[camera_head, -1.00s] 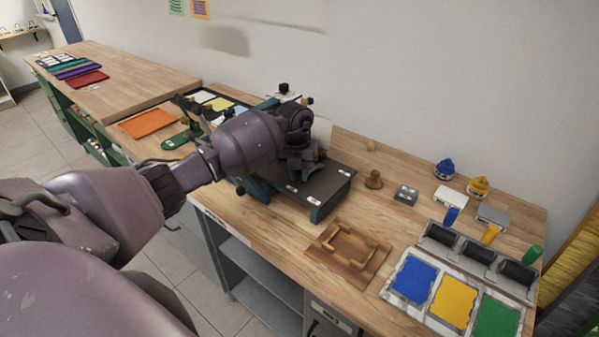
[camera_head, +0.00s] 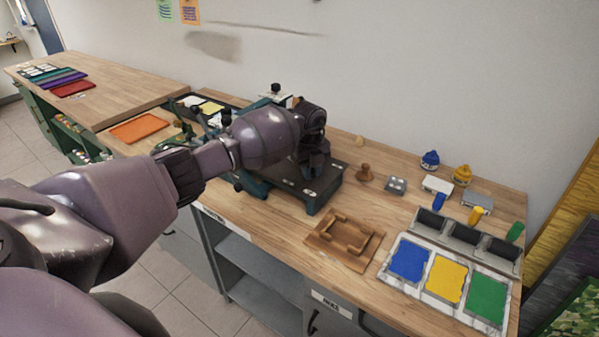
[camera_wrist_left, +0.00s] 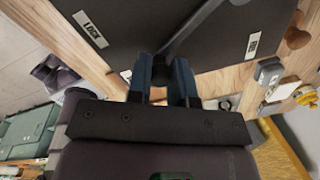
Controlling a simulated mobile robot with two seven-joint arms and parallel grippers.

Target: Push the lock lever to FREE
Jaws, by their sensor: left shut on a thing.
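The dark lock plate (camera_head: 322,186) of a teal-framed device sits on the wooden bench. My left gripper (camera_head: 316,166) is over this plate, and its fingers are mostly hidden by my wrist in the head view. In the left wrist view, my left gripper (camera_wrist_left: 166,88) is shut on the grey lock lever (camera_wrist_left: 190,30), a thin bar running up and to the right from between the fingers. The LOCK label (camera_wrist_left: 90,30) is left of the lever and the FREE label (camera_wrist_left: 253,46) is right of it. The lever end stands between the two labels. My right gripper is not in view.
A wooden frame block (camera_head: 345,239) lies in front of the plate. A wooden knob (camera_head: 364,173) and a small grey box (camera_head: 396,185) stand to its right. A paint tray (camera_head: 448,280) with blue, yellow and green fills the right end. The wall is close behind.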

